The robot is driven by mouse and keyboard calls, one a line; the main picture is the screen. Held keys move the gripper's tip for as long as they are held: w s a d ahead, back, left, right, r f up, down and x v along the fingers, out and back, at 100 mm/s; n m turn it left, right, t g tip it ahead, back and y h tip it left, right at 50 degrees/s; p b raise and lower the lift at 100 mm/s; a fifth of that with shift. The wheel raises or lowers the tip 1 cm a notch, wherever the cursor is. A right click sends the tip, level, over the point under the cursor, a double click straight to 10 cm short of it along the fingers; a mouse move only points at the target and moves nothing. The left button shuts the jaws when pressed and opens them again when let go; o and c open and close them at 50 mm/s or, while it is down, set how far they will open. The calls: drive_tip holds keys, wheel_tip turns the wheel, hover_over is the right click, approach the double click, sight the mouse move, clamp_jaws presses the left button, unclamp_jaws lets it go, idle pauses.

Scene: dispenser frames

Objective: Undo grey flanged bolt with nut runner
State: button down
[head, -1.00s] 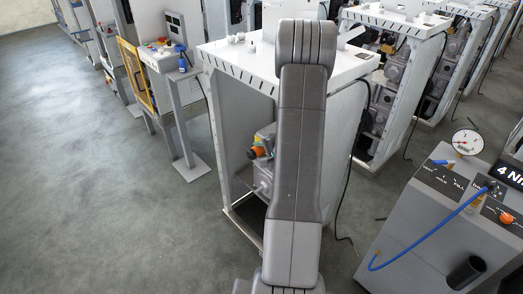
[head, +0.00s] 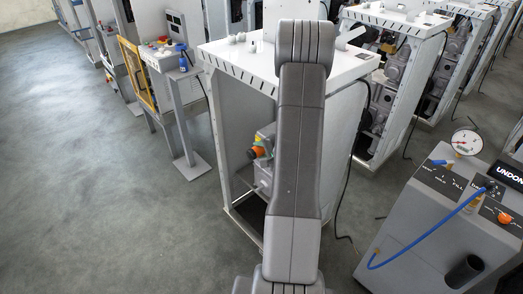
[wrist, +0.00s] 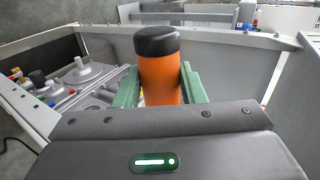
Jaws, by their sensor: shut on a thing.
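The nut runner (wrist: 161,72) is an orange cylinder with a black cap in the wrist view. My gripper (wrist: 160,86) is shut on it, with a green finger on each side. In the head view, what looks like the same orange and black tool end (head: 258,152) shows inside the white dispenser frame (head: 236,54), just left of my arm. My arm covers much of that frame's opening. The grey flanged bolt and the tool's working end are hidden, so I cannot see whether they touch.
A grey console (head: 440,225) stands at the right with a gauge (head: 466,141), a blue hose (head: 425,238) and a black display (head: 508,173) reading "UNDON", cut off by the edge. More frames stand behind. The floor at left is clear.

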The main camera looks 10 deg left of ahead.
drive_tip(key=shift+w+r, duration=0.1)
idle(0.4)
drive_tip(key=shift+s+a, duration=0.65)
drive_tip(key=shift+s, duration=0.35)
drive_tip(key=shift+s+a+b, duration=0.35)
drive_tip(key=shift+s+a, duration=0.4)
drive_tip(key=shift+s, duration=0.15)
drive_tip(key=shift+s+a+b, duration=0.35)
drive_tip(key=shift+s+a, duration=0.35)
drive_tip(key=shift+s, duration=0.2)
